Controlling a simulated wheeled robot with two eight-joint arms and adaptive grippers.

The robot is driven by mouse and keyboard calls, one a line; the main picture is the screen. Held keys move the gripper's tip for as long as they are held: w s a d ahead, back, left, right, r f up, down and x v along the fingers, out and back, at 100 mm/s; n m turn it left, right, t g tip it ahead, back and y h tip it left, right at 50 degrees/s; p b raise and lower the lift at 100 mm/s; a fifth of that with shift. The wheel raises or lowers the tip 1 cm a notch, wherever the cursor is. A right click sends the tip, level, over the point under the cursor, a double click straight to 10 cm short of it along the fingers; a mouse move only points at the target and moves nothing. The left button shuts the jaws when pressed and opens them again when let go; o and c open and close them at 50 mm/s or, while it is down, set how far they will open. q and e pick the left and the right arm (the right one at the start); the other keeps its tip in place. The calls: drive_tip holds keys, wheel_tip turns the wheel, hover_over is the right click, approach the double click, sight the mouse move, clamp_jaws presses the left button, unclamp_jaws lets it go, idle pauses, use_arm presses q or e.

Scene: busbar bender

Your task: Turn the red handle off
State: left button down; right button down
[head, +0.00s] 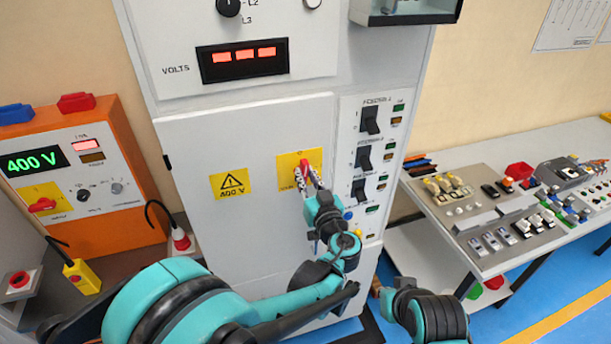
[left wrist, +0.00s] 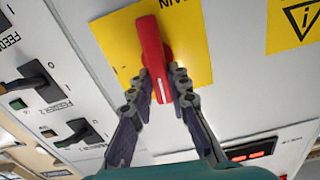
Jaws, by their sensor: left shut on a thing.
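The red handle (head: 304,164) sits on a yellow plate (head: 287,162) on the grey cabinet's front, left of a column of black switches. In the left wrist view the red handle (left wrist: 152,45) runs from the top of the yellow plate (left wrist: 190,30) down between my fingers, with a white mark near its lower end. My left gripper (head: 310,182) is at the handle. In the left wrist view the gripper (left wrist: 170,85) has one finger on each side of the handle's lower end, shut on it.
Black breaker switches (head: 370,120) stand right of the plate. An orange unit (head: 130,150) at left carries another red knob (head: 42,205). A workbench (head: 480,265) with parts stands at right. The blue floor (head: 540,300) shows clear before the bench.

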use_arm(q)
drive_tip(key=shift+a+f+n+b, duration=0.1)
drive_tip(key=shift+n+b, duration=0.25)
drive_tip(key=shift+n, duration=0.15)
